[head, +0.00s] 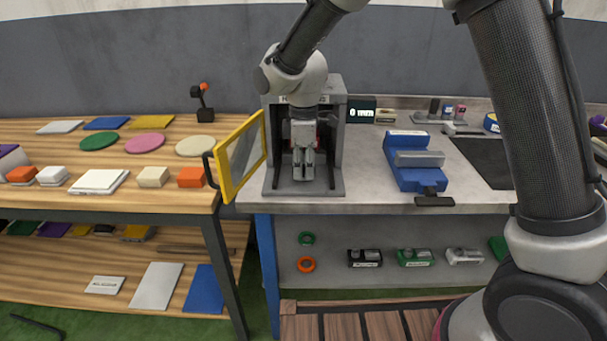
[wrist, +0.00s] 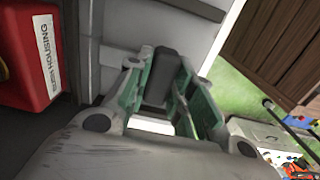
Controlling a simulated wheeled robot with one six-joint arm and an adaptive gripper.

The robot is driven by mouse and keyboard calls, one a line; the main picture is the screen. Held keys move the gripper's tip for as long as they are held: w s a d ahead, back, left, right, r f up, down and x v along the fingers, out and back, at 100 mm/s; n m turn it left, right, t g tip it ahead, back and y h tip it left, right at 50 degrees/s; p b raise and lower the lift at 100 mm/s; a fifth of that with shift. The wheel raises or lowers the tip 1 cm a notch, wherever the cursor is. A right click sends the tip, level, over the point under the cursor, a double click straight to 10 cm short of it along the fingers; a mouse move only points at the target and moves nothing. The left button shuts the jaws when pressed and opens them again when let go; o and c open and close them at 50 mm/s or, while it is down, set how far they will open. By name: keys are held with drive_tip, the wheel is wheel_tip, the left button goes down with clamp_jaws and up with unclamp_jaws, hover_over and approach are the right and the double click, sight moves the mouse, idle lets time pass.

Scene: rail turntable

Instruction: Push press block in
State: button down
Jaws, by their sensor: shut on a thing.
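The grey press (head: 335,140) stands on the bench with its front open, and its yellow-framed guard door (head: 228,184) is swung out to the left. My gripper (head: 303,172) points down at the front of the press, in front of the opening. In the wrist view my gripper (wrist: 165,95) is shut on a dark grey upright block (wrist: 165,68), which looks like the press block, between its green-padded fingers. A red housing (wrist: 28,60) with a white label is at the left in the wrist view. My wrist hides most of the press interior in the head view.
A display reading 0 mm (head: 362,112) is beside the press. A blue vise (head: 416,165) stands on the bench to the right. The wooden table (head: 60,205) at left holds several coloured plates and blocks. Bare bench lies between press and vise.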

drive_tip(key=shift+w+r, duration=0.1)
drive_tip(key=shift+w, duration=0.1)
drive_tip(key=c, duration=1.2)
unclamp_jaws()
drive_tip(key=shift+c, duration=0.2)
wheel_tip(320, 180, up, 12)
